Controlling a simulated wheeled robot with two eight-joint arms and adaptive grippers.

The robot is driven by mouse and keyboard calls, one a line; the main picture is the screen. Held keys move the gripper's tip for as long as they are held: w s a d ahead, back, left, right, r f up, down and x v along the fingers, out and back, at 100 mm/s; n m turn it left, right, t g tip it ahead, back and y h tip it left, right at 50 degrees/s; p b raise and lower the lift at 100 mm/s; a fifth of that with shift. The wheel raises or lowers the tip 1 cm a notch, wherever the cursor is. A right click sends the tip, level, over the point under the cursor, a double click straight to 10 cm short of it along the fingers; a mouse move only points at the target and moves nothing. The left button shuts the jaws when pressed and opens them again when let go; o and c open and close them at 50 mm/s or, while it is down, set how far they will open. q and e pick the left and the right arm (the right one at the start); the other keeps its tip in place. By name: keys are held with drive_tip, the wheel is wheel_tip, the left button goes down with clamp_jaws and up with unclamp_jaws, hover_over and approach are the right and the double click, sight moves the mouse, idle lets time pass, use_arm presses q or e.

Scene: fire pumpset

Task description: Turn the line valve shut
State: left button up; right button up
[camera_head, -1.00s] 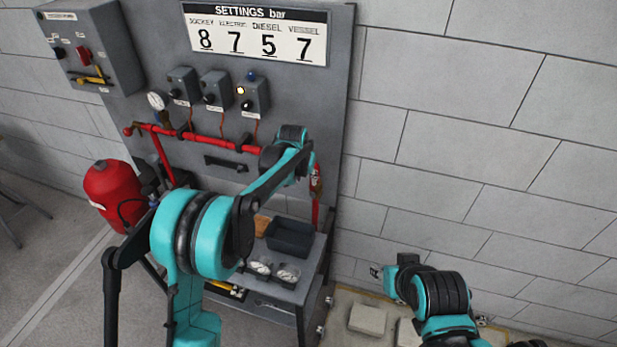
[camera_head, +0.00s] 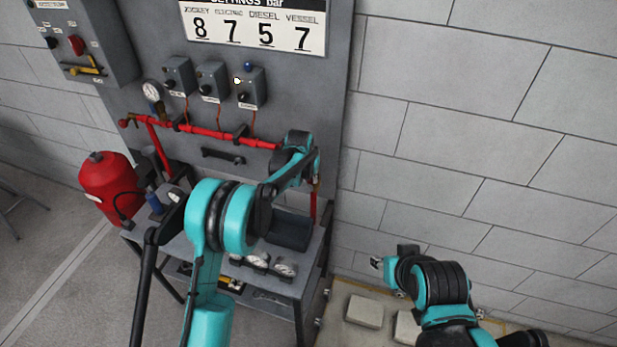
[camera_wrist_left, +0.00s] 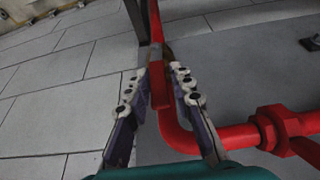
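The red line pipe (camera_head: 215,134) runs across the panel and turns down at its right end. In the left wrist view it bends at an elbow (camera_wrist_left: 178,132). A flat red piece, apparently the line valve's lever (camera_wrist_left: 158,85), lies along the pipe between my left fingers. My left gripper (camera_wrist_left: 157,77) is open around it, with gaps on both sides. In the head view my left wrist covers most of the valve and the gripper. My right gripper (camera_head: 376,263) is low by the wall, too small to read, away from the pipe.
A pressure gauge (camera_head: 151,91) and several grey control boxes (camera_head: 212,80) are on the panel above the pipe. A bench (camera_head: 205,262) below carries a dark bin (camera_head: 289,232) and loose gauges. A red tank (camera_head: 108,188) stands left. The wall at right is clear.

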use_arm(q)
drive_tip(key=shift+w+d, duration=0.25)
drive_tip(key=shift+w, duration=0.05)
clamp_jaws()
drive_tip(key=shift+a, duration=0.2)
drive_tip(key=a+h+b, duration=0.1)
drive_tip(key=h+b, duration=0.1)
drive_tip(key=a+g+h+b, duration=0.1)
drive_tip(key=h, duration=0.1)
drive_tip(key=shift+w+a+f+n, duration=0.25)
drive_tip(key=shift+a+f+n, duration=0.05)
drive_tip(key=shift+f+n, duration=0.1)
use_arm(e)
wheel_tip(320, 180, down, 3)
drive_tip(key=shift+w+d, duration=0.1)
use_arm(q)
drive_tip(key=shift+o, duration=2.1)
unclamp_jaws()
drive_tip(key=shift+o, duration=0.9)
drive_tip(key=shift+s+r, duration=0.1)
